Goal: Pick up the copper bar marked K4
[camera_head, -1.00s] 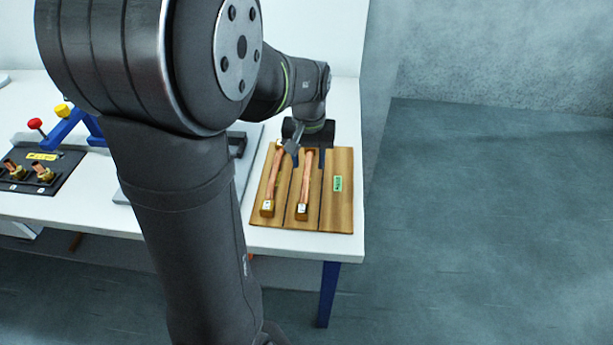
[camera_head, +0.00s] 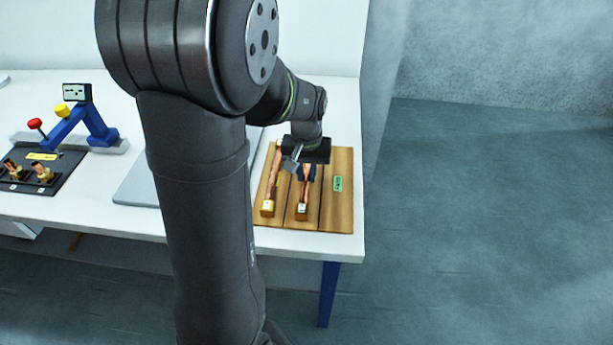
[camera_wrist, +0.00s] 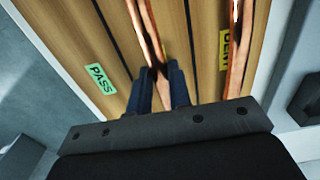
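Two copper bars lie side by side on a wooden board (camera_head: 342,215). The left bar (camera_head: 270,187) and the right bar (camera_head: 303,196) each have a block with a small pale tag at the near end. The tags are too small to read, so I cannot tell which is K4. My gripper (camera_head: 306,177) points down over the right bar. In the wrist view, my gripper (camera_wrist: 161,70) is open, its dark blue fingers on either side of that bar (camera_wrist: 145,25). I cannot tell whether they touch it. The other bar (camera_wrist: 238,50) runs past on the right.
A green PASS label (camera_head: 338,184) is on the board's right part. A yellow label (camera_wrist: 224,48) shows by the other bar. A grey plate (camera_head: 140,185) lies left of the board. A blue fixture (camera_head: 70,127) and a black tray (camera_head: 45,172) stand farther left.

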